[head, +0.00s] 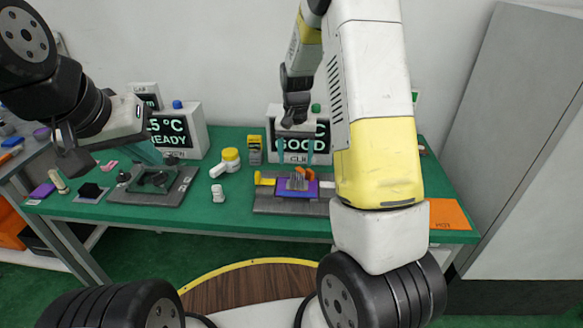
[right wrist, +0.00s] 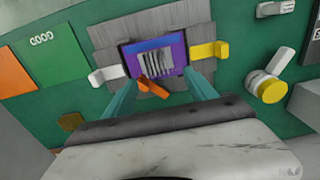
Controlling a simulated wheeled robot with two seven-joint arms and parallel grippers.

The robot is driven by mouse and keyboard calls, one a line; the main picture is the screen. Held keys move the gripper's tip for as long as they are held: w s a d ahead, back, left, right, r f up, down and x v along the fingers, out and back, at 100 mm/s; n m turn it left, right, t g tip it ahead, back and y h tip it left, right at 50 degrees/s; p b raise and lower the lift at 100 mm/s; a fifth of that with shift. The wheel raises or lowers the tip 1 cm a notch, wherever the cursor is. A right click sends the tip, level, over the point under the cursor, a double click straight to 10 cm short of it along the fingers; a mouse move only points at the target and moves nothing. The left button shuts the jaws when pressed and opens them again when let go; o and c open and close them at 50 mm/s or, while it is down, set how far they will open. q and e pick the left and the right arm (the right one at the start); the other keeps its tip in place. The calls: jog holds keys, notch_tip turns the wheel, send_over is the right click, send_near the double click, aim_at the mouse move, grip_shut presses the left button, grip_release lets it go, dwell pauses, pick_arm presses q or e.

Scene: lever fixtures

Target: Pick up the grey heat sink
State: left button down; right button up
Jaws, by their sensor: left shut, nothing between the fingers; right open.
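The grey heat sink (head: 297,182) is a small finned block on a purple board (head: 284,190) in a grey fixture at the middle of the table. It also shows in the right wrist view (right wrist: 152,66), its pale fins clear. An orange lever (right wrist: 153,91) lies beside it on the board's edge. My right gripper (head: 296,152) is open above the fixture, its teal fingers apart; in the right wrist view (right wrist: 162,90) the heat sink lies ahead of the gap between them. My left gripper (head: 149,153) is shut and empty above the dark fixture on the left.
A yellow clamp (head: 265,179) and a white clamp (right wrist: 109,75) flank the board. A display box reading GOOD (head: 275,125) stands behind. A yellow-and-white part (head: 229,158) and a white piece (head: 217,193) lie left of the fixture. An orange mat (head: 449,214) is at right.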

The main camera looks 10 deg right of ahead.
aim_at(297, 177)
jog(key=f, duration=0.5)
jog(key=s+f, duration=0.1)
jog(key=f, duration=0.1)
jog(key=shift+d+f, duration=0.25)
jog(key=shift+f, duration=0.15)
jog(key=c, duration=1)
jog(key=shift+w+r, duration=0.1)
jog(key=shift+r, duration=0.05)
